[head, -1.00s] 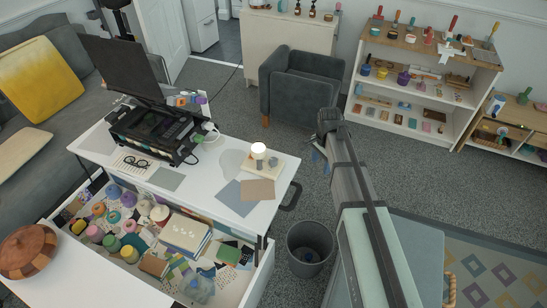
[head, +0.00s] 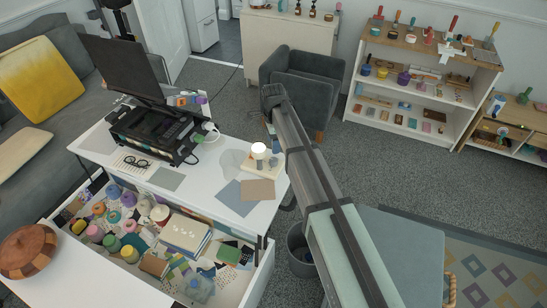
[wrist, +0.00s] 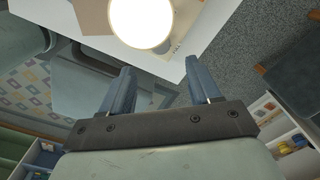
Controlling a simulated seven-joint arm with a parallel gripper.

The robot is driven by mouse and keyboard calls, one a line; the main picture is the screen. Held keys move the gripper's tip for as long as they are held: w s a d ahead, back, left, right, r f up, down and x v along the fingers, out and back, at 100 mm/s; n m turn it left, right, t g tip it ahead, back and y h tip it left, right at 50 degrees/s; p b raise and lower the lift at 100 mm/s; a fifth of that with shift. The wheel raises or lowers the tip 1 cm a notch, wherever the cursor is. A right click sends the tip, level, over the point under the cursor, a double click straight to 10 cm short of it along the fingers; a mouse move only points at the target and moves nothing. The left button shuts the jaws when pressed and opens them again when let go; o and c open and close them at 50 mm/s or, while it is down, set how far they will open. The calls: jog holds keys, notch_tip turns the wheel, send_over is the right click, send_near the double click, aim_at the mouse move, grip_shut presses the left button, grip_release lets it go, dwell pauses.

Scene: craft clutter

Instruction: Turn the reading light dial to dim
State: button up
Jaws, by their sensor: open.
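The reading light (head: 258,148) is lit, with a round white glowing head above a small pale base (head: 246,164) near the right end of the white desk. Small grey parts show beside its stem, but I cannot tell which is the dial or how it is set. In the wrist view the glowing head (wrist: 141,20) is large at the top, beyond my fingers, and hides part of the base. My gripper (wrist: 160,76) is open and empty, its two blue fingers apart and not touching the light.
The white desk (head: 226,214) also holds a black printer-like machine (head: 150,130) and a brown card (head: 257,190). An open drawer (head: 262,262) full of craft supplies sticks out in front. A dark armchair (head: 308,70) stands behind, and a grey bin (head: 297,240) is partly behind my arm.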

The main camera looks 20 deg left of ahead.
aim_at(274, 159)
notch_tip(274, 159, down, 9)
jog(key=shift+r, duration=0.15)
dwell(0.4)
jog(key=c, duration=1)
jog(key=shift+c, duration=0.2)
